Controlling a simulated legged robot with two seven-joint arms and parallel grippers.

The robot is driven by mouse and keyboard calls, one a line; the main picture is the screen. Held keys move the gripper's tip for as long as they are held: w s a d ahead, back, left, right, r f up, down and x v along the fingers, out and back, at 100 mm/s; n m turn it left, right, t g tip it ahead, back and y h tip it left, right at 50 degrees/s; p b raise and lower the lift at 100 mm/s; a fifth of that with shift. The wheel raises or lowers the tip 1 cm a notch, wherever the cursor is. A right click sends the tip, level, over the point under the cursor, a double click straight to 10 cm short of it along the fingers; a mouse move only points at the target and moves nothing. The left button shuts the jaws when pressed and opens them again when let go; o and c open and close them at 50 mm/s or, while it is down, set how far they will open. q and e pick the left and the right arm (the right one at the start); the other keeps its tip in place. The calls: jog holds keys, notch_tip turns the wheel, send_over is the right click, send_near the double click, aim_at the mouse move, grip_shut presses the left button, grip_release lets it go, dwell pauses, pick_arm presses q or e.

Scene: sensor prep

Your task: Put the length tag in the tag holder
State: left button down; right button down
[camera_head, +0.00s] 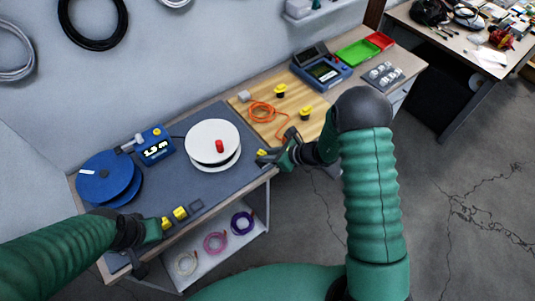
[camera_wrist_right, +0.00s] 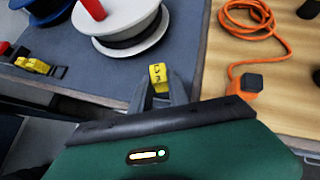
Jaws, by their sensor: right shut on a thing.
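A small yellow tag with dark markings (camera_wrist_right: 158,76) is held between the fingertips of my right gripper (camera_wrist_right: 162,92). In the head view the tag (camera_head: 262,153) is at the bench's front edge, right of the white reel, with my right gripper (camera_head: 268,157) shut on it. Two yellow blocks (camera_head: 180,212) and a dark grey block (camera_head: 196,206) stand in a row at the front left; I cannot tell for certain which piece is the tag holder. My left gripper (camera_head: 152,230) is beside the yellow blocks; its fingers are not clear.
The white reel (camera_head: 212,138) with a red knob, a blue reel (camera_head: 105,182) and a blue length display (camera_head: 155,145) stand on the grey mat. An orange cable (camera_head: 262,111) lies on the wooden board. A blue device (camera_head: 322,72) and green tray (camera_head: 356,53) are farther right.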

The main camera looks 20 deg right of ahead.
jog(key=shift+d+f+b, duration=0.15)
jog(key=shift+f+b, duration=0.3)
jog(key=shift+b, duration=0.1)
jog(key=c, duration=1.3)
grip_release()
jog(key=shift+o, duration=0.2)
jog(key=shift+r, duration=0.1)
jog(key=shift+r, duration=0.1)
jog(key=a+v, duration=0.1)
jog(key=v, duration=1.1)
jog(key=s+a+n+g, duration=0.5)
jog(key=s+n, duration=0.4)
jog(key=s+d+r+n+h, duration=0.1)
jog(key=s+r+n+h, duration=0.1)
jog(key=n, duration=0.7)
jog(key=s+d+r+n+h, duration=0.1)
jog(key=s+n+h, duration=0.3)
jog(key=n, duration=0.5)
jog(key=shift+r+n+h, duration=0.3)
jog(key=shift+r+h, duration=0.2)
